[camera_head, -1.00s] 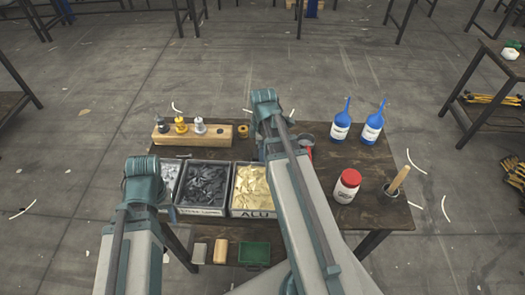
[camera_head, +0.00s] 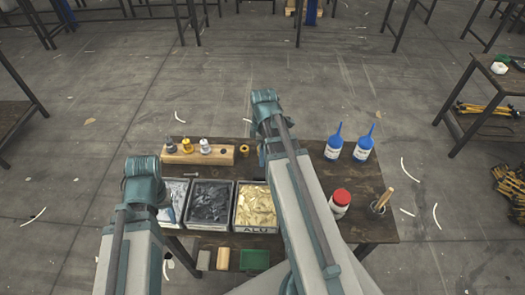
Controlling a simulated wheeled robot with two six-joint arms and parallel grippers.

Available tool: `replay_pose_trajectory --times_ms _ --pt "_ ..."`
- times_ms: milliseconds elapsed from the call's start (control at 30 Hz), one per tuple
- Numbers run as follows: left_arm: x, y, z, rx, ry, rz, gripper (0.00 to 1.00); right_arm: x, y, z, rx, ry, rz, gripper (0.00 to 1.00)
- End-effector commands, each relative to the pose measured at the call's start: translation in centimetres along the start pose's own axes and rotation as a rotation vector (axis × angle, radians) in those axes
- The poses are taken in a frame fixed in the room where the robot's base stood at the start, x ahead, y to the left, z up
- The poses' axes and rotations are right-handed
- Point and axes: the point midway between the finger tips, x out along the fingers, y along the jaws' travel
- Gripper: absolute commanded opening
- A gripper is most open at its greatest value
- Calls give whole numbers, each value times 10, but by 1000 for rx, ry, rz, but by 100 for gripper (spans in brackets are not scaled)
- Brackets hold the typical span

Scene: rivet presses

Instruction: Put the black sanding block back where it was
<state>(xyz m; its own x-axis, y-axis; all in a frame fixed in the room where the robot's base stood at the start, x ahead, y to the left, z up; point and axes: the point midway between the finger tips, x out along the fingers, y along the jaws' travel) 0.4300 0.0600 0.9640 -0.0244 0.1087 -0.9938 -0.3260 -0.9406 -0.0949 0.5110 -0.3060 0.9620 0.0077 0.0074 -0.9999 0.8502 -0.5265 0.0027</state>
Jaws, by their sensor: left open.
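I cannot make out a black sanding block. My left arm (camera_head: 142,185) comes in from the left, its teal joint over the left end of the worktable (camera_head: 300,210). My left gripper is open, but I cannot make out its fingertips or anything between them. My right arm (camera_head: 268,115) reaches across the middle of the table and covers part of it. My right gripper is not visible. On the low shelf lie a grey block (camera_head: 203,261), a tan block (camera_head: 223,259) and a green box (camera_head: 254,261).
Bins of dark pieces (camera_head: 209,203) and gold pieces (camera_head: 256,206) stand at the left. A wooden rack (camera_head: 212,154) holds several fittings behind them. Blue bottles (camera_head: 361,148), a red-capped jar (camera_head: 340,203) and a cup with a stick (camera_head: 378,208) stand at the right.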

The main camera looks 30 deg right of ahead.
Motion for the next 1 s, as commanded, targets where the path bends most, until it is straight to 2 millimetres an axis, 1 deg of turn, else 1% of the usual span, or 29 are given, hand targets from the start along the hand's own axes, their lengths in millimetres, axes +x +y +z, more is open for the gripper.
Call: replay_pose_trajectory --times_ms 167,233,267,367,467,500,567,600,700,800,900,1000 --pt "1 0 0 0 0 0 50 1 0 0 0 0 0 84" --pt "1 0 0 0 0 0 50 1 -2 -3 5 -1 0 84" --pt "1 0 0 0 0 0 50 1 -4 -6 12 -3 -1 84" --pt "1 0 0 0 0 0 50 1 -20 -26 58 -12 -3 84" --pt "1 0 0 0 0 0 50 1 -46 -57 147 -28 -4 84" --pt "1 0 0 0 0 0 50 1 -58 -70 187 -36 -2 84" --pt "1 0 0 0 0 0 50 1 -77 -88 252 -49 3 84" --pt "1 0 0 0 0 0 50 1 -90 -99 296 -56 6 84" --pt "1 0 0 0 0 0 50 1 -122 -123 401 -73 19 84" --pt "1 0 0 0 0 0 50 1 -150 -141 497 -86 35 84" --pt "1 0 0 0 0 0 50 1 -173 -154 576 -93 50 84" --pt "1 0 0 0 0 0 50 1 -188 -161 633 -97 63 84"
